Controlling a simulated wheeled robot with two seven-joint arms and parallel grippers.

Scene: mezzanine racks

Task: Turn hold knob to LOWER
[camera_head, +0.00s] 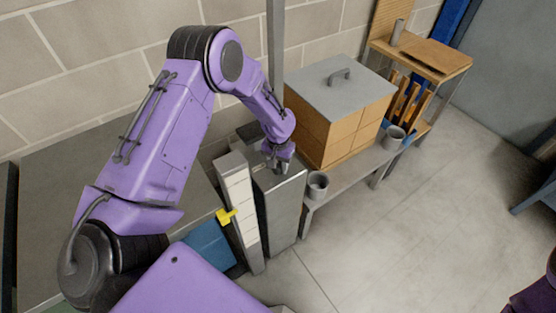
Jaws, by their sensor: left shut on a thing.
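My left gripper (279,165) reaches down to the top of a narrow grey cabinet (281,210) near the middle of the view. It is shut on a small part there, which appears to be the hold knob. The fingers cover most of the knob, so I cannot read which way it points or see a LOWER mark. A tall white scale strip (239,200) with dividing lines stands just left of the cabinet, and a yellow pointer (227,216) sits at its left side. My right gripper is not in view; only purple parts of my body show at the lower right.
A large wooden box with a grey lid (345,82) stands on a low bench behind the cabinet. Grey cups (317,187) stand beside it. A wooden shelf unit (425,60) is at the back right. The floor (420,220) at the right is clear.

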